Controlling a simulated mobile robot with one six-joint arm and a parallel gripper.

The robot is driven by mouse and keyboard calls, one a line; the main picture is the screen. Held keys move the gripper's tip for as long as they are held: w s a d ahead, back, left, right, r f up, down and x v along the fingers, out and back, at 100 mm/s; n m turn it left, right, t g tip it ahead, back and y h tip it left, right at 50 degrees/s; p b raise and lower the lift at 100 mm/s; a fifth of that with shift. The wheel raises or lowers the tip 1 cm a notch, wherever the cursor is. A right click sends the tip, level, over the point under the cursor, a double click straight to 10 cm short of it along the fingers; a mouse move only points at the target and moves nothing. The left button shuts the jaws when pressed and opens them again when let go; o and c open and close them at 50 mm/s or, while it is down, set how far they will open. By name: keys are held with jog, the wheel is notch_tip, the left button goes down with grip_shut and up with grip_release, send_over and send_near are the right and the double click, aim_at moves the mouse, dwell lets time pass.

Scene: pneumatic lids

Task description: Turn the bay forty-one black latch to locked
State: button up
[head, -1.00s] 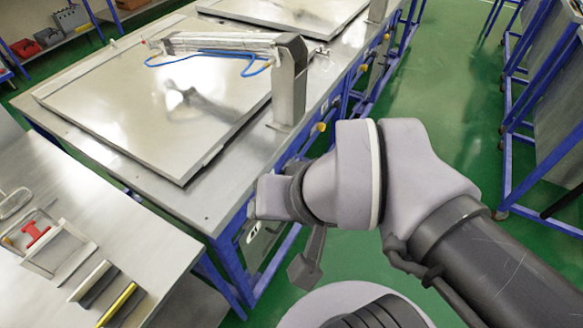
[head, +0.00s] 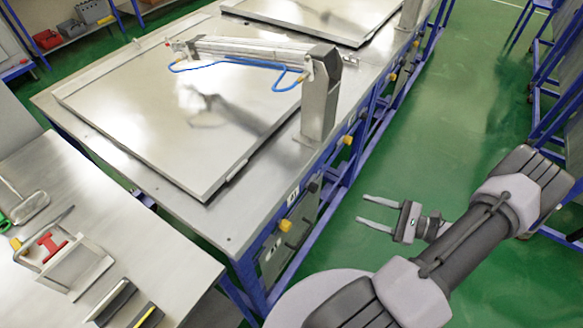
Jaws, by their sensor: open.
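A bench front carries a small white plate (head: 293,191) that seems to read 41. A small dark fitting (head: 313,187), possibly the black latch, sits just right of the plate; it is too small to tell how it is turned. A yellow knob (head: 283,226) is below the plate. My gripper (head: 362,209) is open and empty over the green floor, to the right of the bench front. Its two fingers point left towards the bench, apart from the plate and the fittings.
A metal lid (head: 130,110) lies on the bench, with a cylinder (head: 250,48) and blue hose above it and a metal post (head: 320,95). A side table (head: 150,250) holds tools at left. Blue-framed racks (head: 560,90) stand at right. Green floor lies between.

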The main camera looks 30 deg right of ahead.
notch_tip(320, 180, down, 2)
jog(key=s+m+t+h, duration=0.1)
jog(key=m+t, duration=0.1)
jog(key=b, duration=0.3)
send_near(316, 189)
jog(key=shift+h, duration=0.4)
jog(key=x, duration=0.9)
jog(key=shift+a+f, duration=0.1)
jog(key=shift+f, duration=0.05)
jog(key=shift+c, duration=0.3)
grip_shut()
